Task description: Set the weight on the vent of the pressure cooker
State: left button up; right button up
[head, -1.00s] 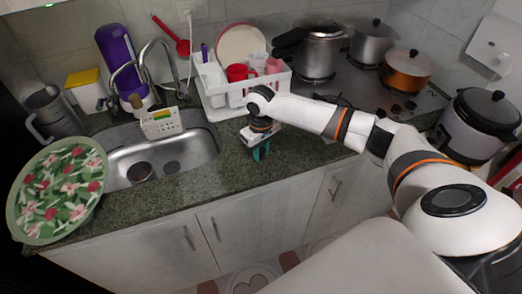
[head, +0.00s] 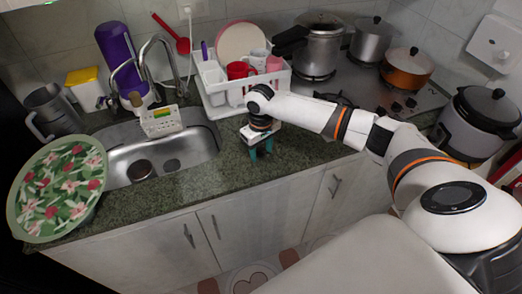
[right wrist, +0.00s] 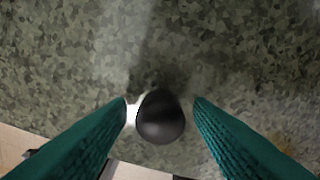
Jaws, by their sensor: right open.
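My right gripper (head: 261,153) is over the front edge of the green stone counter, fingers pointing down and spread. In the right wrist view, a small dark rounded piece (right wrist: 160,116), which looks like the weight, lies between the two open teal fingers (right wrist: 160,108), with a gap on each side. A small white patch shows at its left. The gripper hides this piece in the head view. The pressure cooker (head: 322,52), silver with a black handle, stands at the back on the stove. Its vent is too small to make out. My left gripper is not in view.
A white dish rack (head: 227,100) with cups and a plate stands just behind my gripper. The sink (head: 185,150) is left. A silver pot (head: 374,45), a copper pot (head: 407,72) and a rice cooker (head: 475,125) stand right. The counter left of the gripper is clear.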

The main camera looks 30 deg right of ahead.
aim_at(261, 149)
notch_tip(261, 149, up, 12)
jog(key=b, duration=0.1)
jog(key=shift+f, duration=0.2)
dwell(0.4)
